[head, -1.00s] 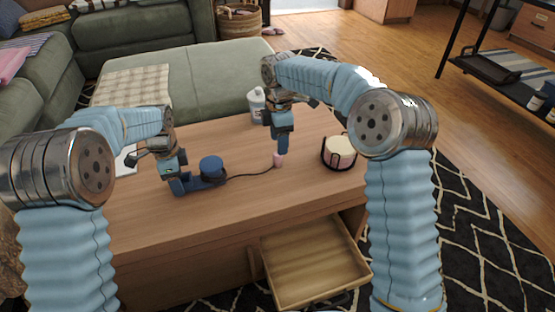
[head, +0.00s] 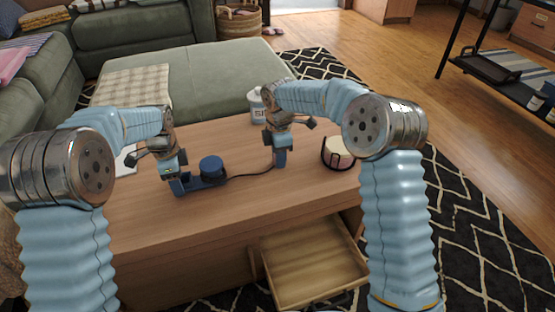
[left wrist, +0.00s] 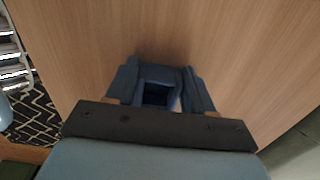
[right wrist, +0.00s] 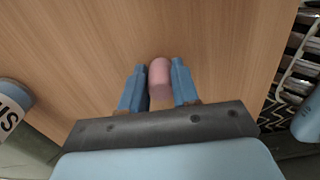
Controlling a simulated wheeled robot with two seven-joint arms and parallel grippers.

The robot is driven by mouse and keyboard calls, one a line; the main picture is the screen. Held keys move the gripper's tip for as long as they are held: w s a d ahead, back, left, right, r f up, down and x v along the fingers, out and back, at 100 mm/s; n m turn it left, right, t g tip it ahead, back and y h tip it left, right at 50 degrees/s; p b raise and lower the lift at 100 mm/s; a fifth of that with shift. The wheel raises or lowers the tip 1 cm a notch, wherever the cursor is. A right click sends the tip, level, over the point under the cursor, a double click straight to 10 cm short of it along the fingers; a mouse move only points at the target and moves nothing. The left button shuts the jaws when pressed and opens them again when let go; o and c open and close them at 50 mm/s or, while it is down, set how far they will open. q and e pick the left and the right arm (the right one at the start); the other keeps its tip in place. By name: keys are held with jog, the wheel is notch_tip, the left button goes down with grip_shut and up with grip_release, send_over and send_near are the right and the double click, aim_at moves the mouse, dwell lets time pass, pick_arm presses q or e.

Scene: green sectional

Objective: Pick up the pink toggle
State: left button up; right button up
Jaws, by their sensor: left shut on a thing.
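The pink toggle (right wrist: 160,78) stands between the two blue fingers of my right gripper (right wrist: 160,72) in the right wrist view, with narrow gaps beside it. In the head view my right gripper (head: 280,163) is low over the table and hides the toggle. My left gripper (head: 178,188) is shut on the blue device (head: 211,182), which has a round blue top and lies on the table. A dark cord (head: 250,175) runs from the device toward my right gripper. The held blue part (left wrist: 158,92) also shows in the left wrist view.
The wooden table (head: 240,210) is mostly clear in front. A pale candle in a dark holder (head: 338,153) stands right of my right gripper. A white bottle (head: 256,104) stands behind it. A drawer (head: 312,265) is open below the front edge.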

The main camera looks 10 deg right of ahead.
grip_shut()
notch_tip(320, 180, up, 10)
jog(key=shift+r, duration=0.1)
jog(key=shift+a, duration=0.1)
dwell(0.5)
